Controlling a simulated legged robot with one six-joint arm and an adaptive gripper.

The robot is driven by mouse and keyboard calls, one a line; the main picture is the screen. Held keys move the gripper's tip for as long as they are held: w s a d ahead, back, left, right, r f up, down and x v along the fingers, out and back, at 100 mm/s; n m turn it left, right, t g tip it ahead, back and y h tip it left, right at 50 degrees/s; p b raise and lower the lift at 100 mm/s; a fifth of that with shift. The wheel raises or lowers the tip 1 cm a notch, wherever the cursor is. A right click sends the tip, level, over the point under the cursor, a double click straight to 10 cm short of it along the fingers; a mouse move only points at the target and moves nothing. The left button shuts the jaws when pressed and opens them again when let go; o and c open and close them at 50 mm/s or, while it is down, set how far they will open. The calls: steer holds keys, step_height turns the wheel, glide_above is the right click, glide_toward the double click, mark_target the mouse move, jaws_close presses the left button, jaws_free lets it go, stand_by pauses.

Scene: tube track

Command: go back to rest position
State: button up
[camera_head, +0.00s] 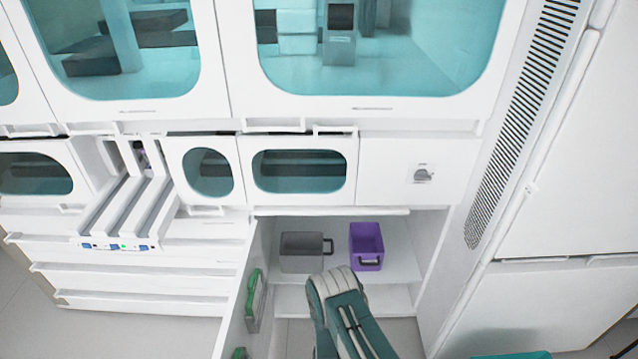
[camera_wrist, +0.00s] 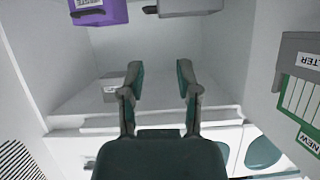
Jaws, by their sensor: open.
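My gripper (camera_wrist: 162,82) is open and empty in the wrist view, its two fingers apart. In the head view my arm rises from the bottom edge towards the cabinet, and the fingers are hidden there. A purple bin (camera_head: 366,240) and a grey bin (camera_head: 302,254) stand side by side on the cabinet shelf. In the wrist view the purple bin (camera_wrist: 97,12) and the grey bin (camera_wrist: 190,6) show at the top edge, clear of my fingers.
The open cabinet door (camera_head: 242,300) stands left of my arm and carries a green-edged holder (camera_head: 254,298). In the wrist view that holder (camera_wrist: 298,95) is at the right. A small grey box (camera_wrist: 112,86) lies left of my fingers. The cabinet's side wall (camera_head: 432,260) bounds the right.

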steer(key=w+r+g, duration=0.1)
steer(key=w+r, duration=0.3)
steer(key=r, duration=0.6)
steer(key=w+r+g, duration=0.1)
steer(key=w+r, duration=0.3)
steer(key=r, duration=0.5)
steer(key=s+d+r+g+y, duration=0.1)
steer(key=s+d+r, duration=0.1)
steer(key=r, duration=0.9)
steer(key=s+d+r, duration=0.2)
steer(key=r, duration=0.9)
steer(key=s+d+r+g, duration=0.1)
steer(key=s+d+r, duration=0.2)
steer(key=s+r, duration=0.45)
steer(key=s+d+r+g, duration=0.1)
steer(key=s+d+r, duration=0.2)
steer(key=s+r, duration=0.45)
steer(key=s+d+r+g, duration=0.1)
steer(key=s+d, duration=0.1)
steer(key=s, duration=0.8)
steer(key=s+d+r+g+h, duration=0.1)
steer(key=s+d, duration=0.1)
steer(key=s, duration=0.8)
steer(key=shift+r, duration=0.3)
